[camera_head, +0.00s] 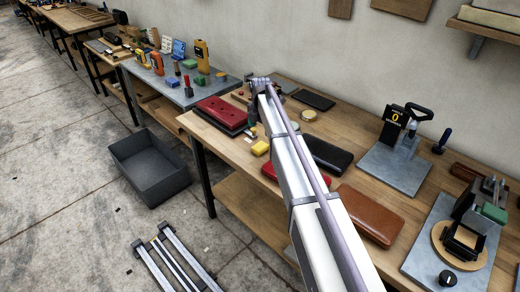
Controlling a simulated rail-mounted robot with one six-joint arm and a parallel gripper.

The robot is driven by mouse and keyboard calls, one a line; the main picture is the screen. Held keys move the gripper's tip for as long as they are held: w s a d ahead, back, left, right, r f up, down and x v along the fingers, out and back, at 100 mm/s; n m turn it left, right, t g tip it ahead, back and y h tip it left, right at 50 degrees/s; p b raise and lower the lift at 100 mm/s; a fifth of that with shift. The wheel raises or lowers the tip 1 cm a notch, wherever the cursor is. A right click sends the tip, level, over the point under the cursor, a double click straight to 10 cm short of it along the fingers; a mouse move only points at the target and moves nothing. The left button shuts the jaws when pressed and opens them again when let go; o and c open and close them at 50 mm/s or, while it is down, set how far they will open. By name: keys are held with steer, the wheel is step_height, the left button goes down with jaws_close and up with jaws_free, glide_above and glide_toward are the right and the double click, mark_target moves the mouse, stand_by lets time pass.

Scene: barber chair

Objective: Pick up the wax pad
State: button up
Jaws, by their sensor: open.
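A small yellow block (260,148), which may be the wax pad, lies near the front edge of the wooden bench (350,114), just left of my arm. A small round tan piece (308,114) lies right of my arm; I cannot tell for certain which one is the wax pad. My gripper (257,84) is at the far end of my arm, over the far left part of the bench. It is open and appears small. It is beyond the yellow block, apart from it. My arm hides part of the bench below it.
A red case (221,112) is on the bench left of my arm. A black case (328,155) and a brown case (371,213) lie to its right. A grey bin (150,165) stands on the floor. A metal stand (395,160) is farther right.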

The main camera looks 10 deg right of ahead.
mark_target(260, 146)
steer(key=f+b, duration=1)
steer(key=shift+a+f, duration=0.2)
steer(key=shift+f, duration=0.15)
steer(key=shift+r, duration=0.25)
steer(key=shift+c, duration=0.3)
steer(key=c, duration=0.9)
steer(key=shift+p, duration=0.3)
steer(key=shift+c, duration=0.2)
step_height(260, 146, up, 10)
steer(key=p, duration=1)
steer(key=shift+r, duration=0.15)
steer(key=shift+f, duration=0.2)
steer(key=shift+o, duration=1.4)
steer(key=shift+c, duration=1)
steer(key=shift+d, duration=0.1)
